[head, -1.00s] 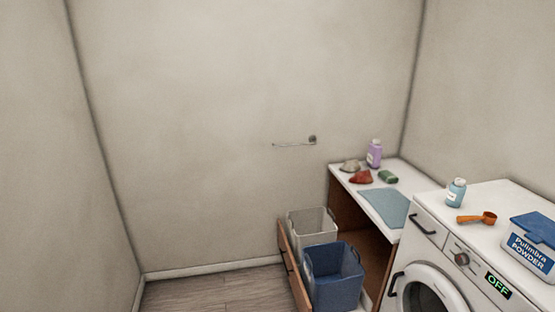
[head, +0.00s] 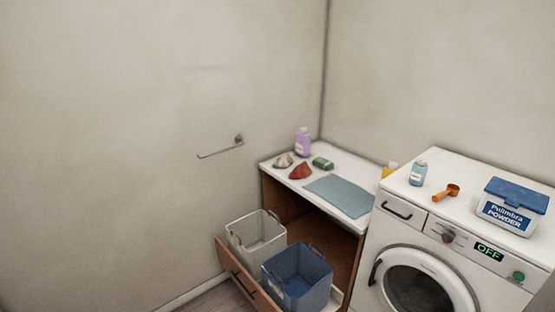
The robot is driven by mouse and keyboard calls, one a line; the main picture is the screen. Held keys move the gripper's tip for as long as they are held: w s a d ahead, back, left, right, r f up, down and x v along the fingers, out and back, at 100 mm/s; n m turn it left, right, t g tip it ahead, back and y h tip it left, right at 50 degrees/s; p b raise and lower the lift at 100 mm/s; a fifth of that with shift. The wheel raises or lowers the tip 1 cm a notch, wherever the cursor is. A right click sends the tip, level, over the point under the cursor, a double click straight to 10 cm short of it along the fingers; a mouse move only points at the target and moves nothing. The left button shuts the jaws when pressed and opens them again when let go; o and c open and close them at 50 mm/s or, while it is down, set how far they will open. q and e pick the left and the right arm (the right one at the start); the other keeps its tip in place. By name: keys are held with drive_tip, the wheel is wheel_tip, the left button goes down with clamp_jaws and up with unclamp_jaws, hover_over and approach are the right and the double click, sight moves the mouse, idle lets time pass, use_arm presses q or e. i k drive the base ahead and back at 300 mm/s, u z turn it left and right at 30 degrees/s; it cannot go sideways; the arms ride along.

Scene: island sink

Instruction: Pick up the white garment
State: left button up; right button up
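A small crumpled whitish-beige item (head: 284,160), which may be the white garment, lies at the far left of the white counter (head: 340,159). A crumpled red cloth (head: 300,171) lies just in front of it. The item is too small to identify for sure. A white bin (head: 242,257) and a blue bin (head: 285,291) stand in the pulled-out drawer; I cannot see any garment in them. Neither of my grippers shows in the head view.
A purple bottle (head: 302,143), a green item (head: 323,163) and a blue cloth (head: 340,196) are on the counter. The washing machine (head: 386,244) at right bears a blue bottle (head: 417,173), an orange scoop (head: 446,193) and a powder box (head: 510,211). The open drawer (head: 238,277) juts out at floor level.

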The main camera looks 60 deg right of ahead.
sight(283, 161)
drive_tip(key=z, duration=0.65)
drive_tip(key=i, duration=1.15)
drive_tip(key=z, duration=0.9)
